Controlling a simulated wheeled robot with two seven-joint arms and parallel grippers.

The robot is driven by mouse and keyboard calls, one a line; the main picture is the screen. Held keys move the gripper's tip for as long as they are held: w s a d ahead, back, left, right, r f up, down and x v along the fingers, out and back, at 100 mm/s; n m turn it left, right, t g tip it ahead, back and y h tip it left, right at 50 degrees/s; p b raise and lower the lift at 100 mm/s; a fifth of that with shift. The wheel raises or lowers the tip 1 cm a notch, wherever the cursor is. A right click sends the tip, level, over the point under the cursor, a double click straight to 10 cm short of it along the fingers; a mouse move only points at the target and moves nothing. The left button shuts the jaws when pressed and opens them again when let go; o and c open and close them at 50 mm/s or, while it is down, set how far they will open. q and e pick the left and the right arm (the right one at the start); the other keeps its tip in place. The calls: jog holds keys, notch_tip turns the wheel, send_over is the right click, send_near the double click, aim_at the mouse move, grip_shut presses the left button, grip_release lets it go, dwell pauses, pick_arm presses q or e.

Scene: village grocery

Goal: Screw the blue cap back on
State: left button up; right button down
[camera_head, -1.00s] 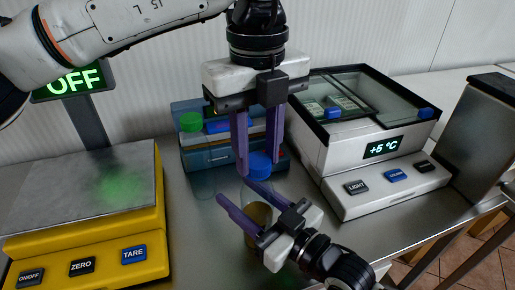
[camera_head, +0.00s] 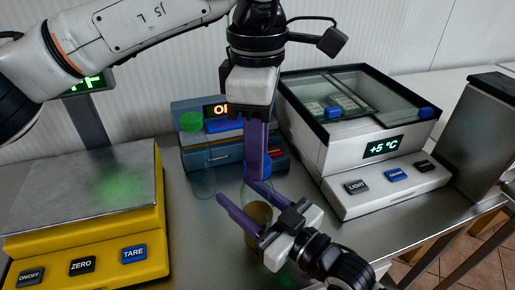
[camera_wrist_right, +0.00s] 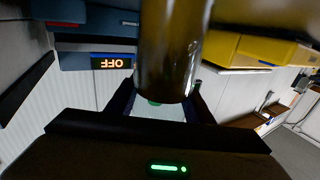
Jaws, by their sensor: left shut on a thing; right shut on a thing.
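In the right wrist view the jar (camera_wrist_right: 170,50) fills the top middle, dark and close. The blue cap (camera_head: 266,171) is at the jar's mouth, mostly hidden behind the fingers of my left gripper (camera_head: 256,176). My left gripper points straight down and is shut on the cap, its fingers nearly in line with the head camera. Whether the cap's threads are engaged cannot be seen.
A yellow scale (camera_head: 80,262) stands at left. A glass-topped cooler (camera_head: 345,150) is close on the right. Some bare counter (camera_head: 200,235) lies left of the jar.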

pick_arm(q)
jog(key=m, duration=0.6)
jog(key=shift+m, duration=0.4)
jog(key=m, duration=0.4)
jog(key=shift+m, duration=0.4)
jog(key=o, duration=1.3)
jog(key=shift+c, duration=0.2)
jog(key=shift+r, duration=0.1)
notch_tip(320, 180, up, 12)
pick_arm(e)
jog(key=c, duration=0.8)
grip_release()
